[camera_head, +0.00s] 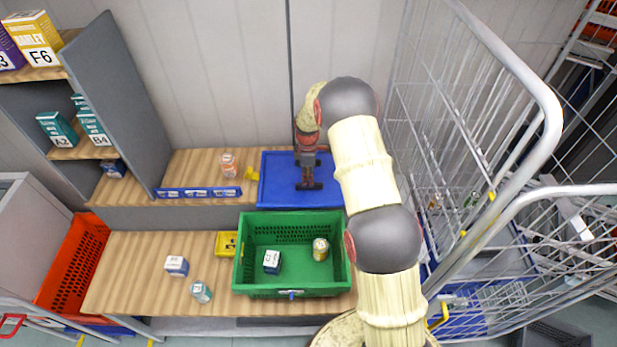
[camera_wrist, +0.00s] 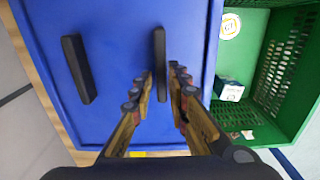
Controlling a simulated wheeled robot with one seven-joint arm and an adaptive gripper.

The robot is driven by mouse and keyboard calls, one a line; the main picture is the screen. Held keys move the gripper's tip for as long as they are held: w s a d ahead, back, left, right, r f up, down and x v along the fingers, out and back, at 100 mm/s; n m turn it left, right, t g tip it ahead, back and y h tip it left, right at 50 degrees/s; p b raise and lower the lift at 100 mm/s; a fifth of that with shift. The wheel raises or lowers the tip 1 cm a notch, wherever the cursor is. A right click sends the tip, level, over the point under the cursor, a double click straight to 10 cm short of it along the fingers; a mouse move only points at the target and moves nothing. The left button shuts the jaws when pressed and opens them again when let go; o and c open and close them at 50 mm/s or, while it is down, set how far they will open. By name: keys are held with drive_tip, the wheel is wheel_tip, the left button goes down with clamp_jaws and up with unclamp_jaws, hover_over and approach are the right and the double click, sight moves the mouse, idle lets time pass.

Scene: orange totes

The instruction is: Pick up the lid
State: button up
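The lid is a flat blue panel (camera_head: 275,180) with black bar handles, lying on the wooden shelf behind the green crate. In the wrist view the blue lid (camera_wrist: 115,35) fills the left and middle. One black handle (camera_wrist: 77,70) is to the left and clear of the fingers. A second black handle (camera_wrist: 160,45) reaches down between my fingertips in the picture. My gripper (camera_wrist: 161,75) is open, one finger each side of that handle; contact cannot be told. In the head view my gripper (camera_head: 308,165) points down over the lid and hides part of it.
A green crate (camera_head: 243,250) with a box (camera_head: 272,262) and a can (camera_head: 320,249) stands in front of the lid. A wire cage trolley (camera_head: 545,110) is at the right. A grey shelf panel (camera_head: 110,100) stands left. The wall is close behind.

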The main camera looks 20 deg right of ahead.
drive_tip(key=shift+s+f+p, duration=0.1)
drive_tip(key=shift+f+p, duration=0.3)
drive_tip(key=shift+f, duration=1.5)
drive_tip(key=shift+d, duration=0.1)
drive_tip(key=shift+c, duration=0.9)
clamp_jaws()
